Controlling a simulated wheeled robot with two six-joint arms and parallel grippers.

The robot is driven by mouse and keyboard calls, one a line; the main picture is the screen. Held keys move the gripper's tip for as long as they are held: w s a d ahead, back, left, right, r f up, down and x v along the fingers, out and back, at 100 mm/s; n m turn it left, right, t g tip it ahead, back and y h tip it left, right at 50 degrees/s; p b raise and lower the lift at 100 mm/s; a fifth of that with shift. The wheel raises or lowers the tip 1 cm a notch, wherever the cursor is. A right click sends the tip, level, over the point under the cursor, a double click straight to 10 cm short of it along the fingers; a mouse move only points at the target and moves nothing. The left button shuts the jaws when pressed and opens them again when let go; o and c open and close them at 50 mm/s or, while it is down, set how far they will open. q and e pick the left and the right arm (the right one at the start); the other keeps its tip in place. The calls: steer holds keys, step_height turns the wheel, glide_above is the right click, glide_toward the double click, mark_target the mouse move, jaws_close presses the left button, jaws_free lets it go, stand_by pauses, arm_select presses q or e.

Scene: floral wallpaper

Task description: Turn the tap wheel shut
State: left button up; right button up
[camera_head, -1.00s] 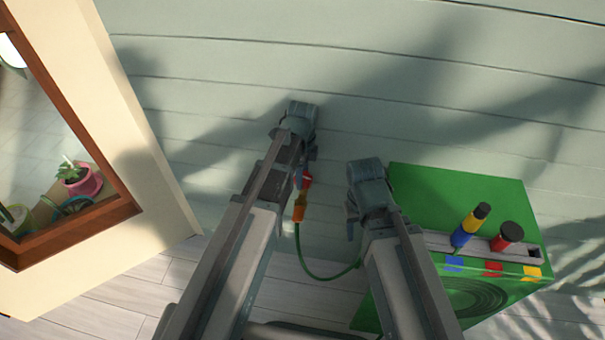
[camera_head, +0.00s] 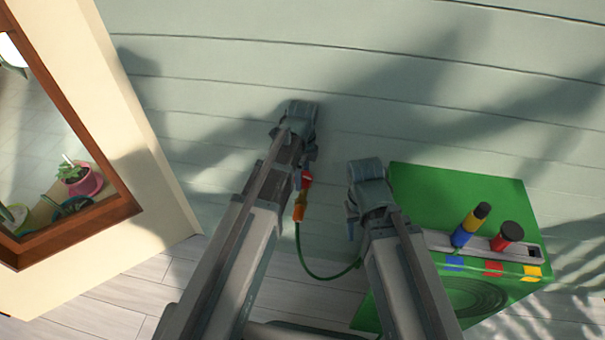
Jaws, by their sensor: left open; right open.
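A small red part, perhaps of the tap (camera_head: 306,179), shows just right of my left arm, low on the pale green wall. An orange hose connector (camera_head: 299,208) hangs below it, with a green hose (camera_head: 310,269) running down and right. The tap wheel cannot be made out; my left arm hides most of that spot. My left gripper (camera_head: 297,115) is in front of the wall, above the red part, its fingers mostly hidden behind its own wrist.
A green box (camera_head: 455,190) stands close to the right of my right arm, with a tray holding a blue-yellow tool (camera_head: 470,225) and a red-black item (camera_head: 507,236). A brown-framed window (camera_head: 118,207) in a cream wall is at the left. The upper wall is clear.

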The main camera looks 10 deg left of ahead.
mark_target(303, 177)
arm_select(q)
steer(key=shift+w, duration=0.2)
steer(key=n, duration=0.4)
steer(key=shift+n, duration=0.3)
steer(key=n, duration=0.5)
steer(key=shift+n, duration=0.4)
steer(key=n, duration=0.5)
steer(key=shift+s+n, duration=0.15)
steer(key=shift+n, duration=0.25)
steer(key=n, duration=0.4)
steer(key=shift+d+n, duration=0.1)
steer(key=shift+n, duration=0.2)
step_height(303, 177, up, 14)
steer(key=p, duration=1.4)
steer(key=s+d+r+m+p, duration=0.2)
steer(key=s+r+p, duration=0.3)
steer(key=s, duration=0.3)
steer(key=s+d+r+m+y+p, duration=0.1)
steer(key=s+d+r+m+p, duration=0.2)
steer(key=s, duration=0.5)
steer(key=shift+s+d+r+p, duration=0.15)
steer(key=shift+d+r+p, duration=0.3)
steer(key=shift+r+p, duration=1)
